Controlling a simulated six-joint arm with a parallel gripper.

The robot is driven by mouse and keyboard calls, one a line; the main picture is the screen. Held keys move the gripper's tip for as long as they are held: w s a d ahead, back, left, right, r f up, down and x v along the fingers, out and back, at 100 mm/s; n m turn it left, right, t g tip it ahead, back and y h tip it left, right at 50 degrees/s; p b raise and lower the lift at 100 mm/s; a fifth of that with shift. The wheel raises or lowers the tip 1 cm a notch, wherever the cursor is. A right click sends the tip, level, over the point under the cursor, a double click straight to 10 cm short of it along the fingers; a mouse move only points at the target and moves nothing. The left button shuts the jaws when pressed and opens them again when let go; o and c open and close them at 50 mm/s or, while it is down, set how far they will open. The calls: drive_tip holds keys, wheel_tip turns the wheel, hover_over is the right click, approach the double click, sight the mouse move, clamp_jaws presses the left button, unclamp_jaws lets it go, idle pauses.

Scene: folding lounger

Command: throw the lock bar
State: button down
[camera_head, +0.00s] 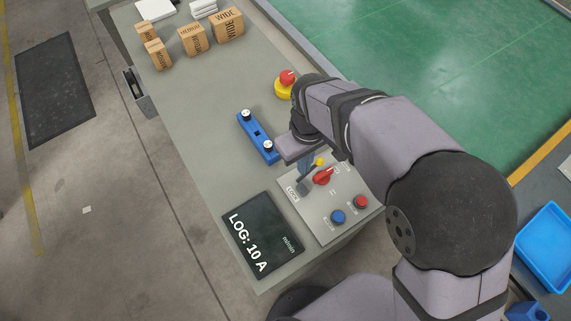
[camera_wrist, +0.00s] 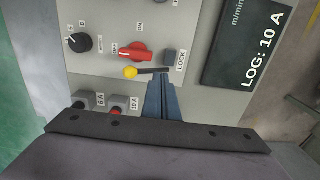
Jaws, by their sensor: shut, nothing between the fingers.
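The lock bar is a thin dark rod with a yellow ball end. In the wrist view the bar (camera_wrist: 150,70) lies across the picture, with its ball (camera_wrist: 131,72) at the left, just below the red rotary switch (camera_wrist: 133,52). A grey block (camera_wrist: 171,56) beside the LOCK label is above the bar's right end. In the head view the yellow ball (camera_head: 319,161) shows beside the red switch (camera_head: 323,176). My gripper (camera_wrist: 161,80) is shut and empty, its blue fingertips just below the bar's right half. I cannot tell whether they touch it. The gripper (camera_head: 304,178) partly hides the bar in the head view.
The panel (camera_head: 320,225) also carries a blue button (camera_head: 338,216) and a red button (camera_head: 361,202). A display (camera_head: 262,228) reads "LOG: 10 A". A blue fixture (camera_head: 257,134) and a red-topped yellow button (camera_head: 285,84) stand near my arm. Cartons (camera_head: 192,39) stand farther back.

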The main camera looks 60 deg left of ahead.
sight(299, 179)
wheel_tip(299, 179, up, 7)
drive_tip(key=s+p, duration=0.1)
drive_tip(key=p, duration=0.4)
drive_tip(key=shift+f, duration=0.1)
idle(0.6)
drive_tip(key=s+d+f+m+h, duration=0.1)
drive_tip(key=d+f+m+h, duration=0.3)
drive_tip(key=d, duration=0.9)
drive_tip(key=w+d+r+m+y, duration=0.1)
drive_tip(key=w+d+m, duration=0.3)
drive_tip(key=d, duration=0.6)
drive_tip(key=w+d+r+m+y, duration=0.1)
drive_tip(key=w+d+r+m, duration=0.2)
drive_tip(key=d, duration=0.7)
drive_tip(key=w+d+r+m+y, duration=0.1)
drive_tip(key=w+d+m, duration=0.4)
drive_tip(key=d, duration=0.5)
drive_tip(key=shift+w+d+r+m+y, duration=0.2)
drive_tip(key=shift+r+m+y, duration=0.25)
drive_tip(key=shift+m, duration=0.55)
